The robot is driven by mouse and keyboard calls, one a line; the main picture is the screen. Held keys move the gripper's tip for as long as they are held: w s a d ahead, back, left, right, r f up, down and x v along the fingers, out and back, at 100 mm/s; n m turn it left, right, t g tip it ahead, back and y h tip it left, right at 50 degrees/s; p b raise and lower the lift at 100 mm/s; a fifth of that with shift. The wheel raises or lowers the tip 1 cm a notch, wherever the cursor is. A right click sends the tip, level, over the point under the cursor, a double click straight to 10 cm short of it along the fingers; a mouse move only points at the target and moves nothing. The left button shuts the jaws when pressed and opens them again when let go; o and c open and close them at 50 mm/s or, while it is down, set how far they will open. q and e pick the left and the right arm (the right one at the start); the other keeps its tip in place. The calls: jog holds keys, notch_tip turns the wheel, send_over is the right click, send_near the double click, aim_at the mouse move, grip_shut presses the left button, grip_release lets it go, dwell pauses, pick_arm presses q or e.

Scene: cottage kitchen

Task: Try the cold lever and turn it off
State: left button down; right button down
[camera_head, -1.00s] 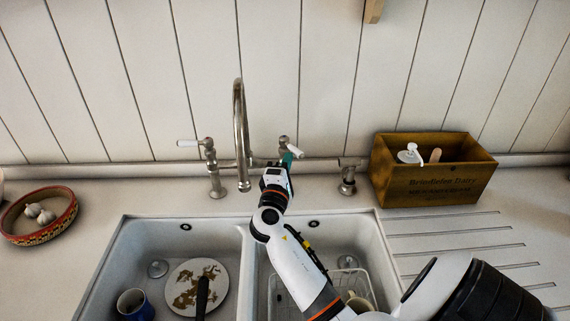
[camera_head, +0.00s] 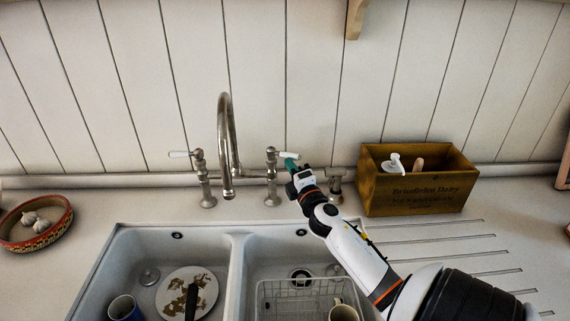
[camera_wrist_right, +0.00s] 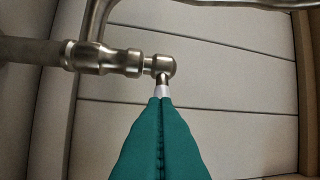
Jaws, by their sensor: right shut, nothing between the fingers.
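A metal bridge tap (camera_head: 226,150) stands behind the double sink. Its left lever (camera_head: 181,154) has a white handle pointing left. Its right lever (camera_head: 288,155) has a white handle pointing right. No hot or cold marking is legible. No water shows at the spout. My right gripper (camera_head: 291,166) is at the right lever, its teal fingers shut and empty. In the right wrist view the fingertips (camera_wrist_right: 160,99) meet or overlap the lever's white handle (camera_wrist_right: 162,90), just below its metal joint; contact is unclear. My left gripper is out of view.
The sink's left bowl holds a dirty plate (camera_head: 178,290) and a blue mug (camera_head: 124,308). A wire rack (camera_head: 300,291) is in the right bowl. A wooden box (camera_head: 412,190) stands right of the tap. A bowl of garlic (camera_head: 36,236) is at left.

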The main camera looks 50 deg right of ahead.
aim_at(298, 158)
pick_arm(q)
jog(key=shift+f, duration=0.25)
pick_arm(e)
jog(key=d, duration=0.3)
jog(key=shift+w+d, duration=0.1)
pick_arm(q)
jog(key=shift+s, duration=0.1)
pick_arm(e)
jog(key=shift+d+r, duration=0.1)
jog(key=shift+r, duration=0.15)
dwell(0.3)
